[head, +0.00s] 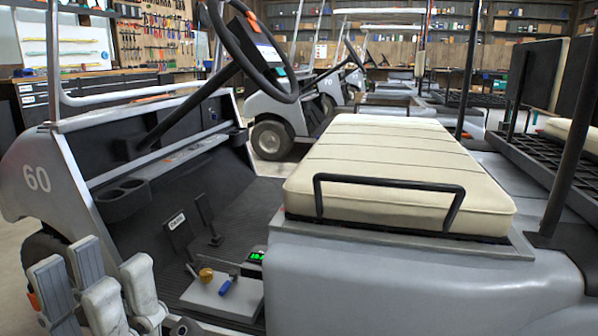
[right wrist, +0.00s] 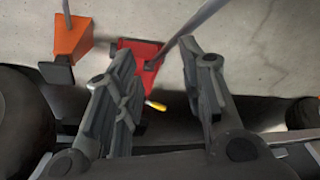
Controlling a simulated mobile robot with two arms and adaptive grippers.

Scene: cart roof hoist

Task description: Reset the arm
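My left gripper (head: 91,272) is at the lower left of the head view, beside the front of the golf cart marked 60 (head: 35,178). Its fingers point up and stand apart with nothing seen between them. My right gripper (right wrist: 160,75) shows only in the right wrist view. Its two dark fingers are spread and hold nothing. Beyond them, lower down, are a concrete floor (right wrist: 255,60), a red object (right wrist: 142,58), a yellow-tipped handle (right wrist: 155,105) and an orange object (right wrist: 70,38). A grey rod crosses above the red object.
The cart has a black steering wheel (head: 245,48), a cream seat (head: 390,160) with a black rail and a dark roof post (head: 469,65). Other carts and shelves stand behind. Dark tyre-like shapes flank the right gripper.

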